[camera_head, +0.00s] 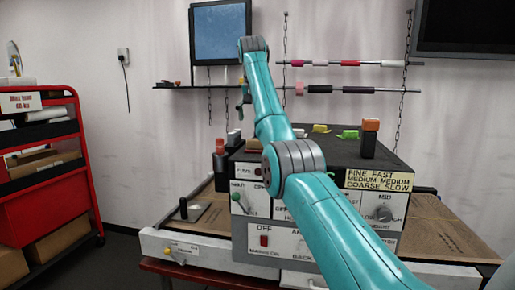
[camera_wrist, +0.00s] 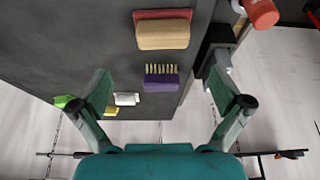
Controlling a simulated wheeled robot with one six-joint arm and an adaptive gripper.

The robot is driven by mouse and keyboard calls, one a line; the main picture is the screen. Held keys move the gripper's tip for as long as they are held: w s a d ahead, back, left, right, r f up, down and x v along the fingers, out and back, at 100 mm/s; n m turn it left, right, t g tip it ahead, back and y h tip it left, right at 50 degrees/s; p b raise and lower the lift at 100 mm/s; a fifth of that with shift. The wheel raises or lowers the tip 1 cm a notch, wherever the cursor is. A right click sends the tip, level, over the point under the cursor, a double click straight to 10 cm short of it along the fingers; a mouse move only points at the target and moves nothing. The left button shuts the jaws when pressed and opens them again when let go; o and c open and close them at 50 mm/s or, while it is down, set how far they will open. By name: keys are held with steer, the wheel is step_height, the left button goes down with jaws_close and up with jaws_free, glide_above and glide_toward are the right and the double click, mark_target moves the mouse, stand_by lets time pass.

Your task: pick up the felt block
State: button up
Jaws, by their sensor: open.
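A tan block with a red layer along one side (camera_wrist: 163,34), which looks like the felt block, lies on the dark top of a machine in the wrist view. In the head view a small brown block (camera_head: 254,146) near the machine's left edge appears to be the same one, partly covered by my arm. My gripper (camera_wrist: 161,88) is open and empty, its two fingers wide apart. In the wrist picture the block is above the gap between the fingertips, and a purple brush with pale bristles (camera_wrist: 161,80) shows between the fingers. The gripper is above the machine top, apart from the block.
A white piece (camera_wrist: 127,99), a yellow piece (camera_wrist: 111,111) and a green piece (camera_wrist: 63,101) lie near the left finger. A red cylinder (camera_wrist: 262,12) stands beyond the machine's edge. An orange-topped block (camera_head: 370,126) stands at the right. A shelf (camera_head: 215,87) hangs behind.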

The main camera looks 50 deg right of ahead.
steer(key=x, duration=0.4)
steer(key=shift+d, duration=0.1)
steer(key=shift+w+x, duration=0.1)
steer(key=shift+x, duration=1.45)
steer(key=shift+w+x, duration=0.15)
steer(key=shift+x, duration=1.4)
steer(key=c, duration=1)
